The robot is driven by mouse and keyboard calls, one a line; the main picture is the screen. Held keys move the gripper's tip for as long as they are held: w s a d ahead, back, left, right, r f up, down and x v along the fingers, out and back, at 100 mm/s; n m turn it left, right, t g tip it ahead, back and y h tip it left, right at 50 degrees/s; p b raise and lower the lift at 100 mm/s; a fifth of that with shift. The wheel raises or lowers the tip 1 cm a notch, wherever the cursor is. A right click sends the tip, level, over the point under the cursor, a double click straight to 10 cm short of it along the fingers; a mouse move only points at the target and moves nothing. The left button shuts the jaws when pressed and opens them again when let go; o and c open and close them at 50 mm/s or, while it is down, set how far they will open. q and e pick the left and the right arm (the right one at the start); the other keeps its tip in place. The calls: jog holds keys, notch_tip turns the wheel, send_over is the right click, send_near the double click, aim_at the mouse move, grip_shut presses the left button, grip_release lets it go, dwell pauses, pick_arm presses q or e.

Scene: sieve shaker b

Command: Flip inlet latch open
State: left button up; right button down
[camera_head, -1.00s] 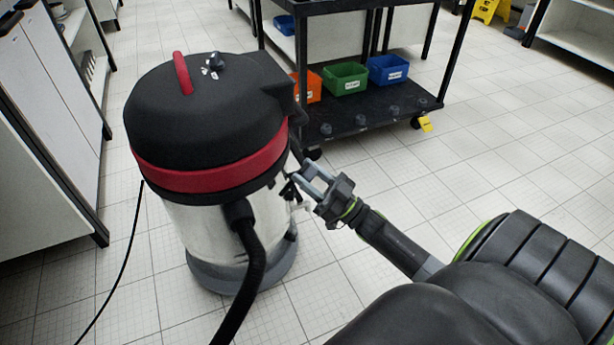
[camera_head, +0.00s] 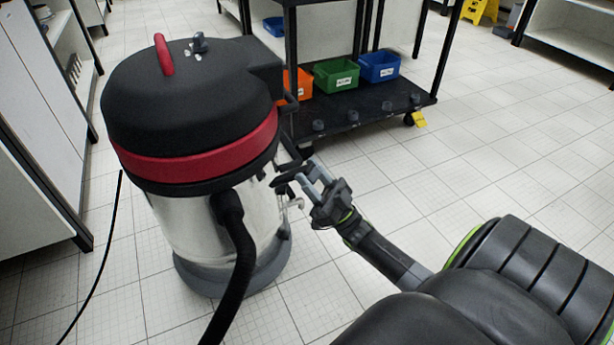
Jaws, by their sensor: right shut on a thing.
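A wet-dry vacuum has a black lid (camera_head: 190,105) with a red band (camera_head: 200,160) on a shiny steel drum (camera_head: 180,220). On its right side, just under the band, a dark latch (camera_head: 283,180) sticks outward from the drum. My right gripper (camera_head: 308,178) is at this side of the vacuum, its grey fingers pointing up and left. It is shut on the latch's outer part; the exact contact is small and partly hidden by the fingers. My left gripper is not in view.
A black hose (camera_head: 240,265) hangs from the drum's front. Behind stands a black cart (camera_head: 350,125) with orange, green and blue bins (camera_head: 378,67). A black cable (camera_head: 104,255) lies on the floor at left, near white cabinets (camera_head: 30,170). The tiled floor at right is open.

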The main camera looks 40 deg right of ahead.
jog(key=shift+s+d+f+b, duration=0.1)
jog(key=shift+s+f+b, duration=0.1)
jog(key=shift+f, duration=0.2)
jog(key=shift+s+d+f+b, duration=0.1)
jog(key=shift+s+f+b, duration=0.1)
jog(key=shift+f, duration=0.15)
jog(key=c, duration=0.8)
grip_release()
jog(key=shift+c, duration=0.2)
jog(key=b+v, duration=0.1)
jog(key=v, duration=1.6)
jog(key=shift+s+d+f, duration=0.1)
jog(key=shift+f, duration=0.05)
